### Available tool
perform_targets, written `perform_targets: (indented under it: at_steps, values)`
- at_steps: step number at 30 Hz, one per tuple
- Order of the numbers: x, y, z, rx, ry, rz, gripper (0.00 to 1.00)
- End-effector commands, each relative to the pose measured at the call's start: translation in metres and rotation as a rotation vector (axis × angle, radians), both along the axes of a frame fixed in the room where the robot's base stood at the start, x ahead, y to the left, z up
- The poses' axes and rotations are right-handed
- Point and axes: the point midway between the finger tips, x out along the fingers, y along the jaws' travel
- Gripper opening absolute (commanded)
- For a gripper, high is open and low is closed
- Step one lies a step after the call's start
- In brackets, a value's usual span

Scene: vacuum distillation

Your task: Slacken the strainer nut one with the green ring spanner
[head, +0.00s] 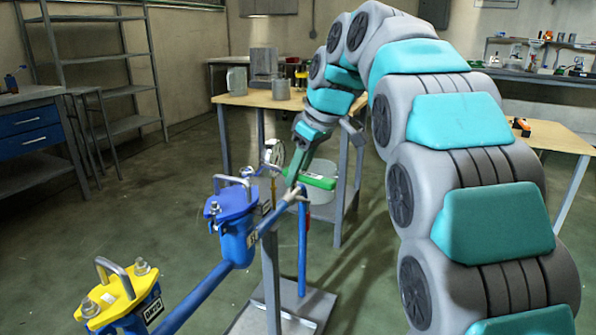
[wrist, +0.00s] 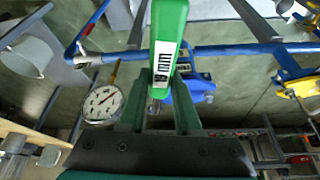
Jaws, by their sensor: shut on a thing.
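My gripper (head: 293,178) is shut on the green ring spanner (head: 318,181), beside the blue pipe stand. In the wrist view the spanner (wrist: 168,45) runs up from between my fingers (wrist: 158,118), with a white label facing the camera. The blue-lidded strainer (head: 236,235) stands left of my gripper, apart from it. Nuts show on its lid, one at the front left (head: 213,208). The yellow-lidded strainer (head: 118,290) is at the lower left, with nuts (head: 141,267) on its lid. I cannot tell which nut is number one. The spanner's ring is not clearly visible.
A blue pipe (head: 205,295) joins the strainers. A round dial gauge (wrist: 103,103) is close to my gripper in the wrist view. A wooden-topped table (head: 240,99) with vessels stands behind. A grey bucket (head: 325,207) is beyond the spanner. Open floor lies at left.

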Motion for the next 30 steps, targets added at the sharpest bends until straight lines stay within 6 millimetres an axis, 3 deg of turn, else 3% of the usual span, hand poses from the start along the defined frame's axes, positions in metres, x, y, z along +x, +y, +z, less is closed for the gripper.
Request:
perform_targets:
  at_steps: [30]
  values:
    - [0.000,0.000,-0.023,0.001,-0.001,0.001,0.00]
